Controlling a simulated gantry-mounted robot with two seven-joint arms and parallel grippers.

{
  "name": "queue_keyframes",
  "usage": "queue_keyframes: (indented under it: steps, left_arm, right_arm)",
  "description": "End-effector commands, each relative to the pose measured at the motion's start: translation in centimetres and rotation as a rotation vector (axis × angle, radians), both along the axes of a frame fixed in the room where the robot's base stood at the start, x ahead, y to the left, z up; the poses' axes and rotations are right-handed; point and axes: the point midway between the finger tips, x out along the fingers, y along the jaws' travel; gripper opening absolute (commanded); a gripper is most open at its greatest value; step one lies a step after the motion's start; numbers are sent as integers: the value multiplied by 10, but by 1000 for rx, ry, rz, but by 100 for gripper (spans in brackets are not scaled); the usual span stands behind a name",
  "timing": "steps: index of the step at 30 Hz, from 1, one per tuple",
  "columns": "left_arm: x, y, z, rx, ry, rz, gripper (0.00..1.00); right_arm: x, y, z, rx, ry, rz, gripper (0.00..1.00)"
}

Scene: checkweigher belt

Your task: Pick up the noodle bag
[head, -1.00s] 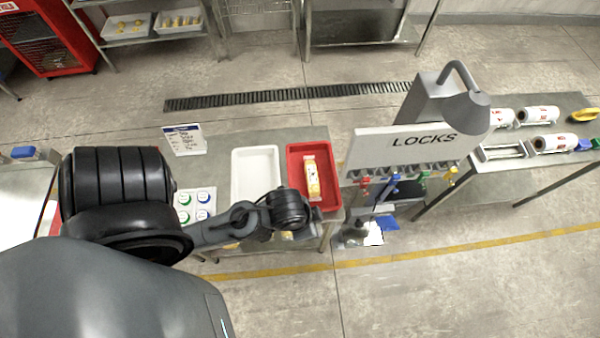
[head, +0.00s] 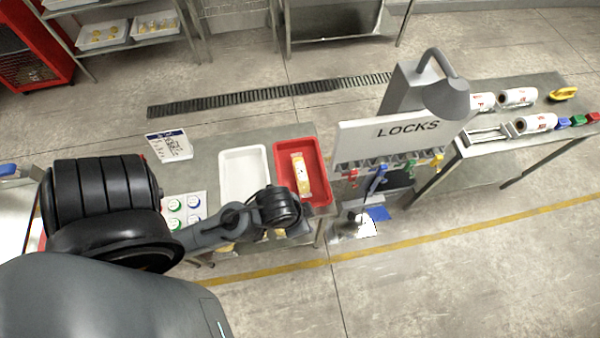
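A noodle bag (head: 300,175), yellowish with pale ends, lies lengthwise in the red tray (head: 322,190) on the grey table. An arm of mine comes in from the left, and its dark round joint is left of and nearer than the red tray, apart from the bag in the picture. Neither gripper's fingers can be made out; anything beneath that joint is hidden.
An empty white tray (head: 231,181) stands left of the red one. A printed sign (head: 169,145) and a card of round coloured pieces (head: 184,207) are further left. The LOCKS board (head: 385,140), hung with coloured locks, rises right of the red tray. White rolls (head: 518,96) lie on the right table.

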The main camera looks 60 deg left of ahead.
Motion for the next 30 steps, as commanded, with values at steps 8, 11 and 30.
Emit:
queue_keyframes:
  steps: [8,11,30]
  left_arm:
    - [0,-1,0,-4,1,3,43]
    - [0,-2,0,-8,1,6,43]
    - [-1,0,-1,-2,3,2,86]
  right_arm:
    - [0,1,0,5,0,-4,0]
    - [0,2,0,8,-1,-5,0]
    - [0,1,0,5,0,-3,0]
